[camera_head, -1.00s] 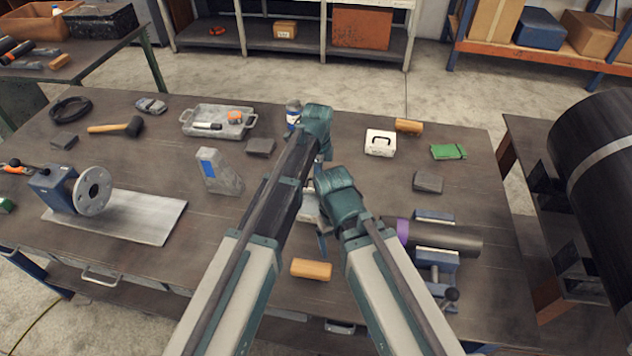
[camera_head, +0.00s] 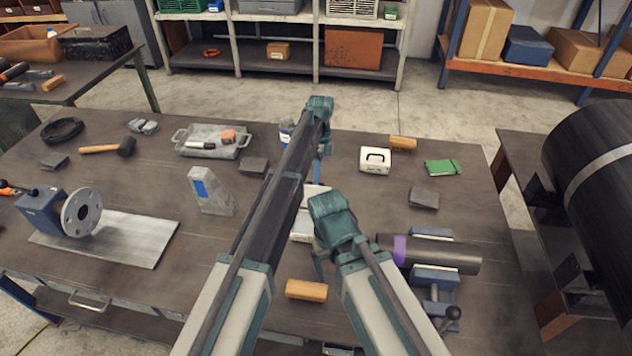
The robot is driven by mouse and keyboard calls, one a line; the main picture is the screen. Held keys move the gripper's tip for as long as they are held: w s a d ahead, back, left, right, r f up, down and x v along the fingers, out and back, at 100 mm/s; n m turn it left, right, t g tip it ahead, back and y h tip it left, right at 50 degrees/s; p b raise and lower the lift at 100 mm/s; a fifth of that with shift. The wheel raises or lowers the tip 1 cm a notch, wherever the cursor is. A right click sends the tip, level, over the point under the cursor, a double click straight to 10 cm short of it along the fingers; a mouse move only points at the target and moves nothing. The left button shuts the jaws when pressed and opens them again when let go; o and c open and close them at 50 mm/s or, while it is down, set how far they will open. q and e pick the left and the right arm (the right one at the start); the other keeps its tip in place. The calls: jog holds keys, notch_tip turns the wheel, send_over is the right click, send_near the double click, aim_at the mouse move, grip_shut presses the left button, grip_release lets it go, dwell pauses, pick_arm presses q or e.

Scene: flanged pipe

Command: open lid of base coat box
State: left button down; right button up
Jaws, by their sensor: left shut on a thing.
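A white box (camera_head: 303,228) stands mid-table, mostly hidden behind my two arms; a white panel (camera_head: 316,192), possibly its lid, shows above it. I cannot read its label or tell how far the lid is open. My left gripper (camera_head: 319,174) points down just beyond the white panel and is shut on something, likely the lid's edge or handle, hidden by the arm. My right gripper (camera_head: 318,265) points down at the near side of the box; its fingers are mostly hidden. Another white box (camera_head: 375,160) with a black handle stands shut to the right.
A wooden block (camera_head: 306,290) lies near the front edge. A clamped dark pipe with a purple band (camera_head: 400,249) is at right. A grey tray (camera_head: 212,142), a grey block with a blue label (camera_head: 209,190) and a flange (camera_head: 82,212) are at left.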

dwell(0.5)
pick_arm(q)
jog(key=c, duration=0.9)
grip_release()
jog(key=shift+w, duration=0.1)
jog(key=shift+r, duration=0.1)
jog(key=p+v, duration=1.3)
jog(key=shift+w+r, duration=0.15)
jog(key=shift+w, duration=0.1)
